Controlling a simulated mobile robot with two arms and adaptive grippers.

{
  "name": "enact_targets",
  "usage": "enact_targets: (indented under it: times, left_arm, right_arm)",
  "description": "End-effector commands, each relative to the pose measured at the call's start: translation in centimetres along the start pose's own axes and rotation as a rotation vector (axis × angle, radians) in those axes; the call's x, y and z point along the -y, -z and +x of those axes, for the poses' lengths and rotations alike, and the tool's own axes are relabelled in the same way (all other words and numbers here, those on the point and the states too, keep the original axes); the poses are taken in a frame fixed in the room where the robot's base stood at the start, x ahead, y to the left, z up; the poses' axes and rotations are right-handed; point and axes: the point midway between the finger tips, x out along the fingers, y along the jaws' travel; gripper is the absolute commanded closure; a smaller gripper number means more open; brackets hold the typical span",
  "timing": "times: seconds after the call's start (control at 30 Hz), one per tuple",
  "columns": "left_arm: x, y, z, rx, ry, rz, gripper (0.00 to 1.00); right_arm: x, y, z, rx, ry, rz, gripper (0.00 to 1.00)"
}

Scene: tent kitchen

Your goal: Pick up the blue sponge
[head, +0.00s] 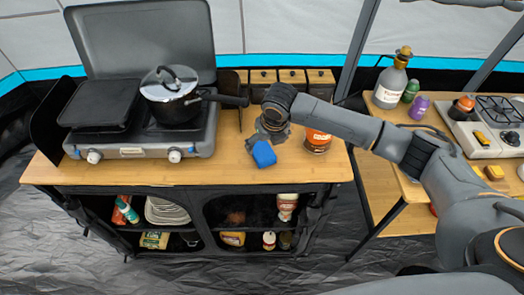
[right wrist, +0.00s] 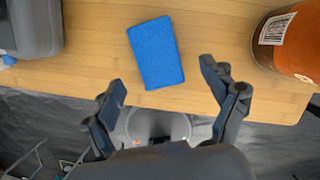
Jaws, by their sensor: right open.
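The blue sponge (head: 264,155) lies on the wooden counter (head: 215,172) near its front edge, to the right of the stove. In the right wrist view the sponge (right wrist: 156,53) is a flat blue block, slightly turned, with bare wood around it. My right gripper (head: 267,137) is over the counter at the sponge and partly overlaps it in the head view. In the right wrist view its two fingers (right wrist: 163,78) are spread wide, with the sponge just beyond the gap between the tips and nothing held. My left gripper is not in view.
An orange jar (head: 317,141) stands right of the sponge; it shows in the right wrist view (right wrist: 291,42). The camp stove (head: 140,140) with a lidded pot (head: 170,100) is on the left. The counter's front edge is close.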

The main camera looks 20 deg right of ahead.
Motion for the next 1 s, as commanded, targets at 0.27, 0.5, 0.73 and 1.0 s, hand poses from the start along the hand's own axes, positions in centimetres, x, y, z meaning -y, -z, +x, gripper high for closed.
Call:
enact_targets:
  times: [0.27, 0.5, 0.73, 1.0]
  left_arm:
    - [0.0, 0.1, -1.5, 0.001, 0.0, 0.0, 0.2]
    - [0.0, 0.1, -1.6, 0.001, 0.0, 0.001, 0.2]
    - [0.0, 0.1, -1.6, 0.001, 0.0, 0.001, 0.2]
    - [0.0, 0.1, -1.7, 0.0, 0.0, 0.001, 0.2]
  right_arm:
    - [-0.3, -0.4, 3.4, -0.005, 0.0, 0.002, 0.15]
    - [-0.3, -0.5, 5.0, 0.0, 0.001, -0.001, 0.15]
    - [-0.3, -0.5, 5.0, 0.0, 0.0, -0.001, 0.15]
    - [-0.3, -0.4, 5.2, -0.001, 0.0, 0.0, 0.15]
